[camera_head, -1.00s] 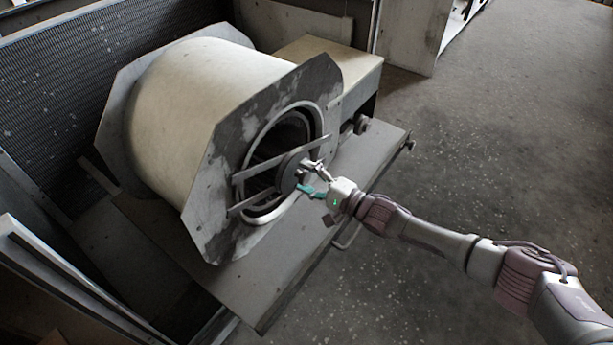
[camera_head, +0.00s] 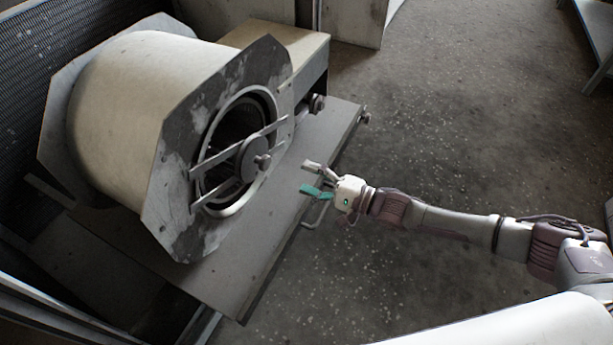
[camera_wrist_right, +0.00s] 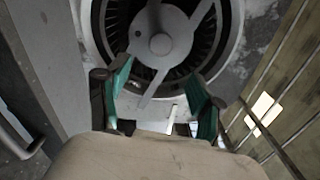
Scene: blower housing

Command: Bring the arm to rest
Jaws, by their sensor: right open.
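My right gripper (camera_head: 312,181) is open and empty, with its fingers pointing left toward the blower housing (camera_head: 150,95). It is clear of the housing and over the front edge of the platform. The right wrist view shows its two green-padded fingers (camera_wrist_right: 160,95) spread apart, with the hub (camera_wrist_right: 160,44) of the blower inlet beyond them. The housing is a cream drum with grey octagonal end plates. In the head view its round inlet has crossing bars and a central hub with a knob (camera_head: 262,161). My left gripper is not in view.
The housing stands on a grey platform (camera_head: 255,245) with a handle at its front edge. A dark mesh panel (camera_head: 60,50) is behind it at left. A metal table (camera_head: 595,40) shows at upper right. The concrete floor (camera_head: 440,130) to the right is open.

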